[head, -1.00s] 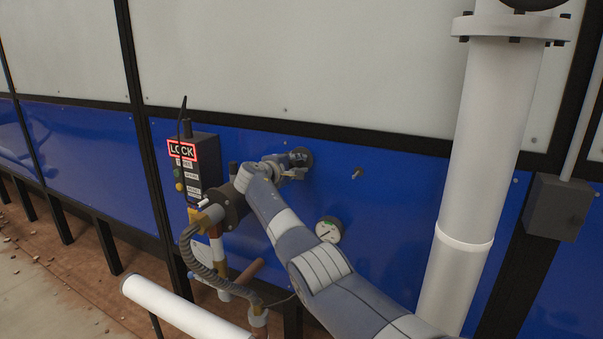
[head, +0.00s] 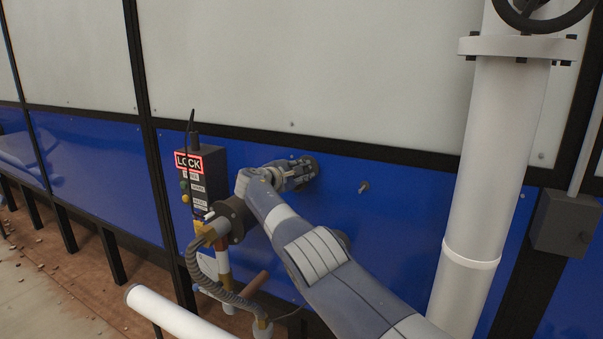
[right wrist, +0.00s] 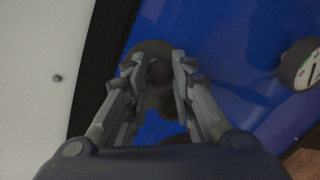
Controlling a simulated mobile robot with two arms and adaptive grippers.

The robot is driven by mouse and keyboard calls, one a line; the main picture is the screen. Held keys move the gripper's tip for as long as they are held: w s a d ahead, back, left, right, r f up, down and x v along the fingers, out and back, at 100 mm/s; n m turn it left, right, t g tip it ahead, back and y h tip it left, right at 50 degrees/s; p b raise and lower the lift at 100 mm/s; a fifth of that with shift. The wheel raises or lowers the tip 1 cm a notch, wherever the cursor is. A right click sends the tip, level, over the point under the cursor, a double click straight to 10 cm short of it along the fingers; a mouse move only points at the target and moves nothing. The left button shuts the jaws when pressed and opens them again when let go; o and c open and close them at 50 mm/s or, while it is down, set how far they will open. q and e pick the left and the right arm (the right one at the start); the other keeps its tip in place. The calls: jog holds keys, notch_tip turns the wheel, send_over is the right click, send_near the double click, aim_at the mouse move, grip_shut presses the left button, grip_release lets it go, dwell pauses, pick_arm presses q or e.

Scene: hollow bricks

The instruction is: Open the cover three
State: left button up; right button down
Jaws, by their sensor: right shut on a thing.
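A dark round cover (head: 312,164) sits on the blue wall panel in the head view, partly behind my right gripper. In the right wrist view the same dark disc (right wrist: 150,49) carries a round knob (right wrist: 159,73) between my fingertips. My right gripper (head: 300,177) reaches the cover from the left and is shut on this knob; it also shows in the right wrist view (right wrist: 157,75). The cover looks flush against the panel. No number is readable on it. My left gripper is not in view.
A black control box (head: 203,178) with a lit LOCK sign stands left of my arm. A small metal stud (head: 364,187) sticks out right of the cover. A thick white pipe (head: 487,160) stands at right. A gauge (right wrist: 301,65) is beside the gripper in the wrist view.

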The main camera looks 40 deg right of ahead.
jog(key=shift+w+a, duration=0.1)
jog(key=c, duration=1.3)
grip_release()
jog(key=shift+c, duration=0.2)
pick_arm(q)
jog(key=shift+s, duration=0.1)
pick_arm(e)
jog(key=v, duration=1.2)
jog(key=shift+w+f, duration=0.1)
jog(key=shift+f, duration=0.05)
